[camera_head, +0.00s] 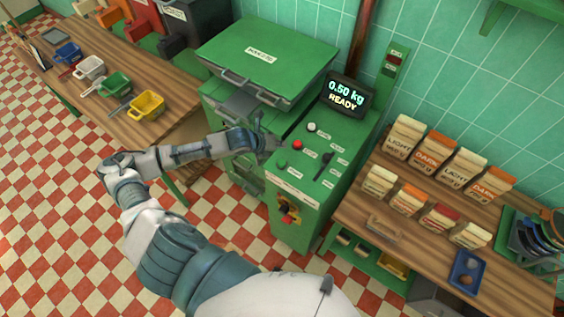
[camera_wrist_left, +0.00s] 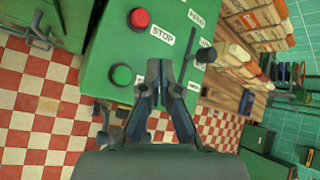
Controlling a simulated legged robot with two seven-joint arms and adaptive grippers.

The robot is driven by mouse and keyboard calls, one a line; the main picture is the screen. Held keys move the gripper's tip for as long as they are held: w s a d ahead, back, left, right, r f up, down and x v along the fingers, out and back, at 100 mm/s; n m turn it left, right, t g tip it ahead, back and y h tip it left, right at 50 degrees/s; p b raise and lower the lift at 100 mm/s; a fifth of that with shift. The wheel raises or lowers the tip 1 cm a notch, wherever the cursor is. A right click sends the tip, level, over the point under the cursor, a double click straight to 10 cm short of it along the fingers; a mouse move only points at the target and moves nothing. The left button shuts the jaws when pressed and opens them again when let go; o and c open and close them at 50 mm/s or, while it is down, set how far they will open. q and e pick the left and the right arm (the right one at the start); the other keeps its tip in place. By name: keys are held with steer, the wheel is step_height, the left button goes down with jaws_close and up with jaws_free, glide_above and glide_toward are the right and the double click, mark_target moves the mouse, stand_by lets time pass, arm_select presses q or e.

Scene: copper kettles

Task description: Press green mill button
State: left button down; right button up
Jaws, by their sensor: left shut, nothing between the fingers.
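The green mill (camera_head: 296,190) has a sloped control panel on its right side. The green button (camera_head: 282,163) is the lowest round button on the panel, below the red stop button (camera_head: 297,145). In the left wrist view the green button (camera_wrist_left: 121,75) lies left of my fingers, and the red button (camera_wrist_left: 139,18) is above it, by the word STOP. My left gripper (camera_head: 274,143) is shut and empty at the panel's left edge, near both buttons. In the left wrist view my left gripper (camera_wrist_left: 163,85) appears apart from the green button. My right gripper is not in view.
A black lever (camera_head: 324,164) and a white knob (camera_head: 311,127) are also on the panel. The display (camera_head: 347,95) reads 0.50 kg READY. A wooden table with several paper bags (camera_head: 408,199) stands right; a bench with colored scoops (camera_head: 146,104) stands left.

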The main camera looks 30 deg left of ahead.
arm_select(q)
steer(key=f, duration=0.1)
steer(key=b, duration=0.6)
glide_above(280, 163)
step_height(280, 163, down, 6)
steer(key=shift+w+r, duration=0.1)
steer(key=shift+f, duration=0.9)
steer(key=shift+f, duration=0.3)
steer(key=shift+f, duration=0.55)
stand_by(0.8)
steer(key=shift+r, duration=0.1)
steer(key=shift+r+p, duration=0.85)
steer(key=shift+p, duration=0.3)
